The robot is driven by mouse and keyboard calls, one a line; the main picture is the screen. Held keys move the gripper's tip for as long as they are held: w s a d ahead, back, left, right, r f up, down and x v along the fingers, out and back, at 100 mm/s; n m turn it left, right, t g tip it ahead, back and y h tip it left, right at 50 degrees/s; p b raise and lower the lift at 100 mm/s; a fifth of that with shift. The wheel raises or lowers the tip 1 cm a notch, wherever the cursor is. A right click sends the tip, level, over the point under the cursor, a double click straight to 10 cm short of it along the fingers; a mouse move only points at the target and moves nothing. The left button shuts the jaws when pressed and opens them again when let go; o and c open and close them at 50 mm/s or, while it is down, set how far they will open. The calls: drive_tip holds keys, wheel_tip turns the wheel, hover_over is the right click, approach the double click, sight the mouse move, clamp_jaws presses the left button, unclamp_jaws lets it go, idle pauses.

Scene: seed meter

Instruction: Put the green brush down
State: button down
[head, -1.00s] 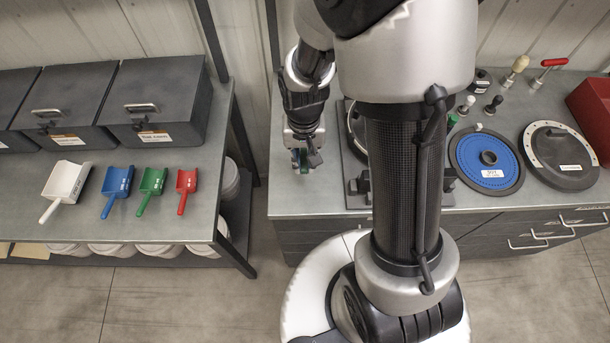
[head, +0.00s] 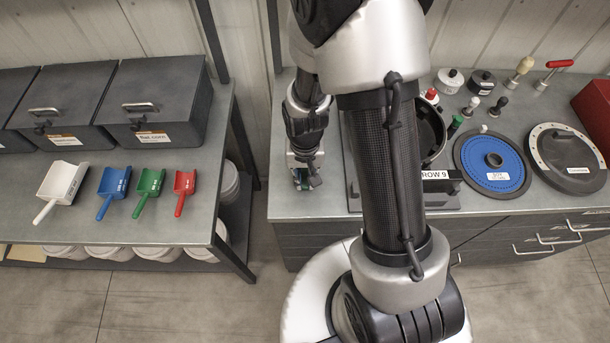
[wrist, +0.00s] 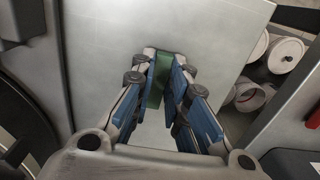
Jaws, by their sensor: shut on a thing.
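My gripper (wrist: 163,80) is shut on the green brush (wrist: 158,88), a green block between its blue-padded fingers in the wrist view. Most of the brush is hidden by the fingers. In the head view my gripper (head: 303,180) points down over the left end of the right-hand grey bench (head: 290,205). The wrist view shows bare bench top (wrist: 205,40) beyond the fingertips. I cannot tell whether the brush touches the bench.
The meter housing, labelled ROW 9 (head: 437,174), stands right of my gripper. A blue disc (head: 470,157) and a dark lid (head: 565,180) lie farther right. Scoops, including a green one (head: 150,183), lie on the left bench. A gap separates the benches.

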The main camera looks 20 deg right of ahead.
drive_tip(key=c, duration=1.6)
unclamp_jaws()
drive_tip(key=shift+o, duration=0.2)
wheel_tip(320, 180, up, 12)
drive_tip(key=p, duration=0.4)
wheel_tip(320, 180, up, 13)
drive_tip(key=n+t, duration=0.2)
hover_over(305, 180)
drive_tip(key=s, duration=0.4)
drive_tip(key=s+r+n+t, duration=0.1)
drive_tip(key=s+r+t, duration=0.1)
drive_tip(key=s+r, duration=0.6)
drive_tip(key=shift+s+r+n+t, duration=0.2)
drive_tip(key=shift+s+n+t, duration=0.1)
drive_tip(key=shift+s, duration=0.75)
drive_tip(key=shift+d, duration=0.1)
wheel_tip(305, 180, down, 5)
drive_tip(key=b, duration=0.5)
